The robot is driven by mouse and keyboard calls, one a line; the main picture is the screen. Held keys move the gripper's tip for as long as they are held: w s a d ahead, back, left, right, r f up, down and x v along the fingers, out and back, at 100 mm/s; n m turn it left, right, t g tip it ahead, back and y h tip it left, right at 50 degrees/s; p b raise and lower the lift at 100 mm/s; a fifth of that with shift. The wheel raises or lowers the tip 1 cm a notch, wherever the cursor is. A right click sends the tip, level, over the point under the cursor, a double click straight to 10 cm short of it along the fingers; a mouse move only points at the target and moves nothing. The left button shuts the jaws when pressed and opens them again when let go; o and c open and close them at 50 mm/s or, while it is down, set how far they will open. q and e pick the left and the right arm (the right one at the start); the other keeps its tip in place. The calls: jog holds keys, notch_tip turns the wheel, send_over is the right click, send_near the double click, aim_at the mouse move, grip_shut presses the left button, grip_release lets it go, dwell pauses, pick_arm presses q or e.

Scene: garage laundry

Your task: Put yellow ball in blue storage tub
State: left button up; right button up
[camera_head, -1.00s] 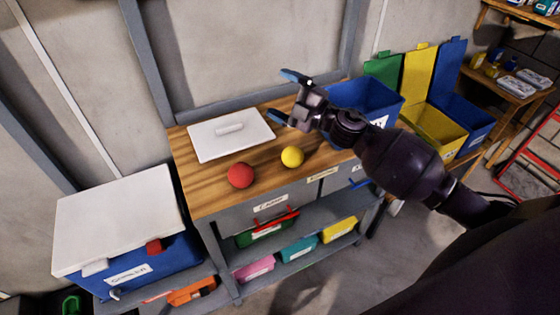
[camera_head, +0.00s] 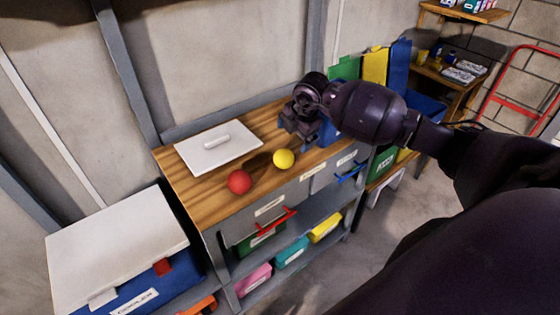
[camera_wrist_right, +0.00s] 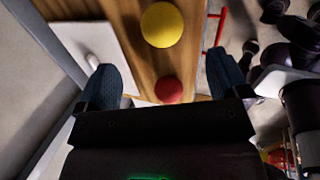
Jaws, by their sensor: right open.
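The yellow ball (camera_head: 284,159) rests on the wooden bench top (camera_head: 195,200), behind and to the right of a red ball (camera_head: 239,181). In the right wrist view the yellow ball (camera_wrist_right: 162,25) shows ahead, between the lines of the two fingers. My right gripper (camera_head: 300,125) is above the bench, apart from the ball and beyond it in the head view. In the wrist view its fingers (camera_wrist_right: 163,75) are spread, with nothing held. The blue storage tub (camera_head: 327,133) stands at the bench's right end, mostly hidden behind my right arm. My left gripper is not in view.
A white lid with a handle (camera_head: 219,147) lies left of the balls. The red ball (camera_wrist_right: 169,90) also shows in the wrist view. A cooler (camera_head: 120,250) stands left of the bench. Drawers with red (camera_head: 270,227) and blue handles are below the top. Recycling bins stand at the right.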

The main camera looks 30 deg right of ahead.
aim_at(286, 153)
jog(key=shift+m, duration=0.5)
jog(key=x, duration=0.5)
jog(key=shift+s+d+f, duration=0.1)
jog(key=shift+f, duration=0.1)
jog(key=f, duration=0.1)
jog(key=w+a+f, duration=0.1)
jog(key=f, duration=0.1)
jog(key=f+p, duration=0.1)
jog(key=shift+w+a+f, duration=0.2)
jog(key=shift+w+f, duration=0.05)
jog(key=shift+w, duration=0.1)
jog(key=shift+f, duration=0.35)
jog(key=c, duration=1.1)
